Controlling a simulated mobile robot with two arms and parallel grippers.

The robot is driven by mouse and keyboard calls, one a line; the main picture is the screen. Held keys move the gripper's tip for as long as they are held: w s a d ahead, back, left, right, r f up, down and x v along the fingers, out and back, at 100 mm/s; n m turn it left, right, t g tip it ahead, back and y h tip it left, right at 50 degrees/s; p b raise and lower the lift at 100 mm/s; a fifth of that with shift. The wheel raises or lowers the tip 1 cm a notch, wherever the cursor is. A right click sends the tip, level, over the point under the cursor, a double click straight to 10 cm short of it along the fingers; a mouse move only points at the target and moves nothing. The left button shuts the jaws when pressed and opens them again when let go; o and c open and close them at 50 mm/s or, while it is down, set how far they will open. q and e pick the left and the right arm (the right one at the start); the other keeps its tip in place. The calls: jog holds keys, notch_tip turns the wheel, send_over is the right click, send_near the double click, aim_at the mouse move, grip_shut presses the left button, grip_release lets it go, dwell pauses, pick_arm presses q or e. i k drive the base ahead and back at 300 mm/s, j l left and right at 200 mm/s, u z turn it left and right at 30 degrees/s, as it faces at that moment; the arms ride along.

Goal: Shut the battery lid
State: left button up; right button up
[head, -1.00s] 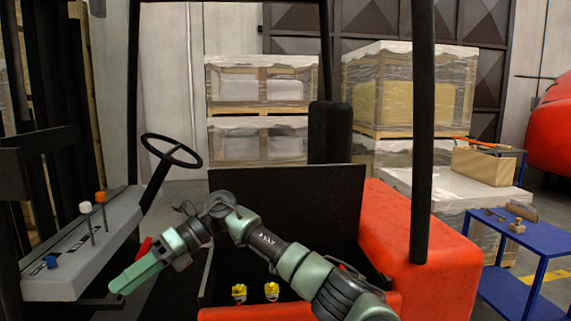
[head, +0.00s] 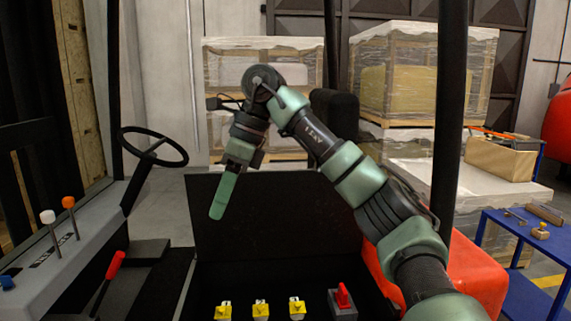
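The battery lid (head: 290,220) is a black panel standing open and upright at the back of the battery compartment of a red forklift. The compartment (head: 188,285) lies open in front of it, with several yellow connectors (head: 260,309) and a red switch (head: 342,296) on a grey base inside. My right gripper (head: 217,212) points down in front of the lid's upper left part. Its fingers overlap side-on, so I cannot tell if they are apart, and nothing shows in them. I cannot tell whether it touches the lid. My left gripper is out of view.
A steering wheel (head: 153,146), levers (head: 70,217) and a red-handled lever (head: 108,282) are at the left. A black post (head: 450,110) stands at the right. A blue cart (head: 528,238) and wrapped crates (head: 398,75) are beyond.

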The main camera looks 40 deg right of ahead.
aim_at(283, 213)
jog(key=i+l, duration=0.15)
jog(key=l, duration=0.2)
jog(key=i+l, duration=0.1)
jog(key=l, duration=0.25)
jog(key=i+l, duration=0.15)
jog(key=l, duration=0.2)
jog(key=i+l, duration=0.15)
jog(key=l, duration=0.2)
jog(key=i+l, duration=0.15)
jog(key=l, duration=0.25)
